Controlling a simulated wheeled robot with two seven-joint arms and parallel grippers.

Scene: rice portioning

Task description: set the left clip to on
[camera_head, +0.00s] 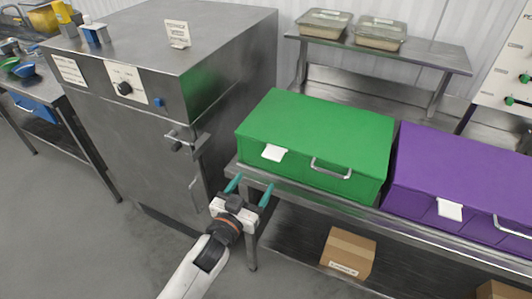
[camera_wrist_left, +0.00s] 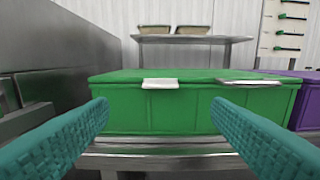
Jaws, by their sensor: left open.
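My left gripper (camera_head: 250,188) is open and empty in front of the green box (camera_head: 318,128), near the counter's front edge. In the left wrist view its fingers (camera_wrist_left: 160,112) stand wide apart, with the green box's front (camera_wrist_left: 165,112) beyond them. A small white tab, perhaps the left clip (camera_head: 274,152), is on the box's front, left of the metal handle (camera_head: 331,169). In the left wrist view the white tab (camera_wrist_left: 160,83) is between and above the fingertips, apart from them. Its setting cannot be told. My right gripper is not in view.
A purple box (camera_head: 460,180) with a similar white tab (camera_head: 450,210) stands to the right. A steel cabinet (camera_head: 130,140) with a projecting latch is close on the left. A cardboard box (camera_head: 348,252) lies on the shelf below. Trays stand on the rear shelf (camera_head: 440,58).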

